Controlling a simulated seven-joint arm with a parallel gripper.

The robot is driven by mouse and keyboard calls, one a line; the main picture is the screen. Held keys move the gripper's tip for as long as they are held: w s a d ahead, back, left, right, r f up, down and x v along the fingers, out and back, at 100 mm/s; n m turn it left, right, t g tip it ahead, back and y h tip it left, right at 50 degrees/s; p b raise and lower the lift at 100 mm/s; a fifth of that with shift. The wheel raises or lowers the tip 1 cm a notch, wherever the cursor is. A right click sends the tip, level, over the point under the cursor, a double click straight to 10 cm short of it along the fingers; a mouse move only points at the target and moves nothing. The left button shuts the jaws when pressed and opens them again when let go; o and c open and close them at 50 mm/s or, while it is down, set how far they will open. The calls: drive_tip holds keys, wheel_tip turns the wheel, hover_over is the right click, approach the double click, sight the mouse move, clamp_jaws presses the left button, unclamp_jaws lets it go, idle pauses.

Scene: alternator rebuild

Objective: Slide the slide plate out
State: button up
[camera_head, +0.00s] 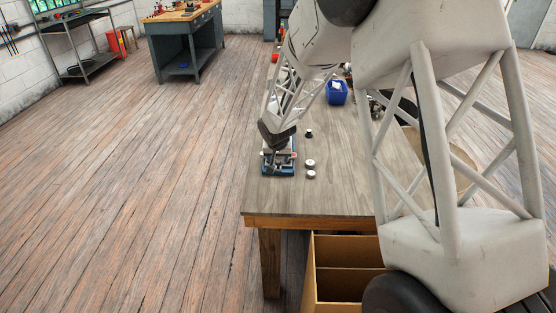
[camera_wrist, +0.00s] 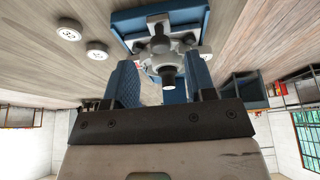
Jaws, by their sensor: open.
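A blue-based fixture (camera_head: 279,170) with grey metal parts on top stands near the left edge of the wooden table. It also shows in the wrist view (camera_wrist: 128,21), with grey arms and a dark round end facing my gripper. I cannot clearly tell the slide plate apart from the other metal parts. My gripper (camera_wrist: 163,82) is open, with one blue finger on each side of the fixture's dark round end. I cannot tell whether the fingers touch anything. In the head view my wrist hides the fixture's far part.
Two small round pale-topped pieces (camera_head: 310,163) (camera_head: 311,175) stand just right of the fixture. A small dark piece (camera_head: 308,133) is behind them. A blue bin (camera_head: 336,97) stands farther back. The table's front (camera_head: 310,203) is clear.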

drive_tip(key=shift+v, duration=2.15)
drive_tip(key=s+d+r, duration=0.7)
drive_tip(key=s+r, duration=0.1)
drive_tip(key=s, duration=0.2)
drive_tip(key=s+d+r, duration=0.8)
drive_tip(key=s+r, duration=0.1)
drive_tip(key=s, duration=0.1)
drive_tip(key=s+d+r+g, duration=0.1)
drive_tip(key=s+d, duration=0.2)
drive_tip(key=s, duration=1)
drive_tip(key=s+d+r, duration=0.2)
drive_tip(key=s+d, duration=0.2)
drive_tip(key=s, duration=1)
drive_tip(key=shift+s+d+g, duration=0.2)
drive_tip(key=shift+g, duration=0.2)
